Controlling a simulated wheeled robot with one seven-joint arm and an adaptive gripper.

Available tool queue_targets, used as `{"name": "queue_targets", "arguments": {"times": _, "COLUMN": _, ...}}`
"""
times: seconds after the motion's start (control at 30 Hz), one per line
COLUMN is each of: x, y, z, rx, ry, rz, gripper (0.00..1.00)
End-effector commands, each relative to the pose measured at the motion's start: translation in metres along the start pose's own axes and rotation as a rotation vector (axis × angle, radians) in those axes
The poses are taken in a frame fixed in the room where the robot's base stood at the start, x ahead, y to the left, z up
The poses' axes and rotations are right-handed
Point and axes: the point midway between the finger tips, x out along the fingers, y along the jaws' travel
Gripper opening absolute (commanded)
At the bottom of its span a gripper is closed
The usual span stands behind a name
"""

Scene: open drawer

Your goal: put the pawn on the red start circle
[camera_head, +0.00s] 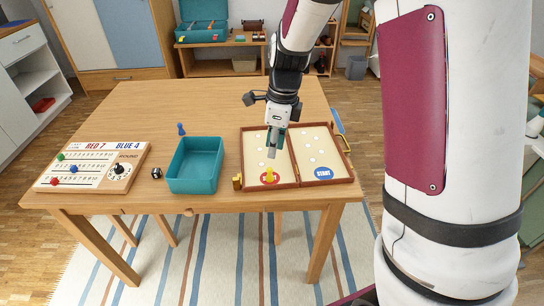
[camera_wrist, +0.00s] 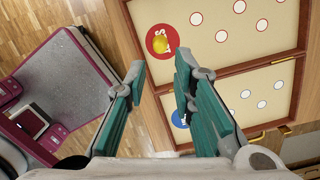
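A yellow pawn (camera_head: 269,174) stands on the red start circle (camera_head: 263,181) at the near left of the open game board (camera_head: 310,183). In the wrist view the pawn (camera_wrist: 159,44) is seen from above, within the red circle (camera_wrist: 153,34). My gripper (camera_head: 274,152) is above the board's left half, apart from the pawn. In the wrist view its teal fingers (camera_wrist: 161,64) are spread with nothing between them. A small blue pawn (camera_head: 181,129) stands on the table behind the teal tray.
The teal tray (camera_head: 193,186) stands left of the board and looks empty. A die (camera_head: 156,173) and a scoreboard (camera_head: 92,166) are further left. The board has a blue start circle (camera_head: 323,173) at right. The back of the wooden table (camera_head: 215,103) is clear.

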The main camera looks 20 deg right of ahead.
Motion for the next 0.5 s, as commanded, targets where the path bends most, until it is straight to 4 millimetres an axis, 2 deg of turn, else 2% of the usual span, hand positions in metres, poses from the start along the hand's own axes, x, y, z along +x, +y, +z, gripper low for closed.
{"name": "queue_targets", "arguments": {"times": 0.1, "x": -0.017, "y": -0.001, "z": 0.001, "rx": 0.0, "ry": -0.002, "rz": -0.002, "gripper": 0.23}}
{"name": "queue_targets", "arguments": {"times": 0.37, "x": -0.028, "y": 0.0, "z": 0.0, "rx": 0.0, "ry": 0.0, "rz": 0.0, "gripper": 0.23}}
{"name": "queue_targets", "arguments": {"times": 0.5, "x": -0.041, "y": 0.008, "z": -0.001, "rx": -0.069, "ry": -0.007, "rz": -0.003, "gripper": 0.23}}
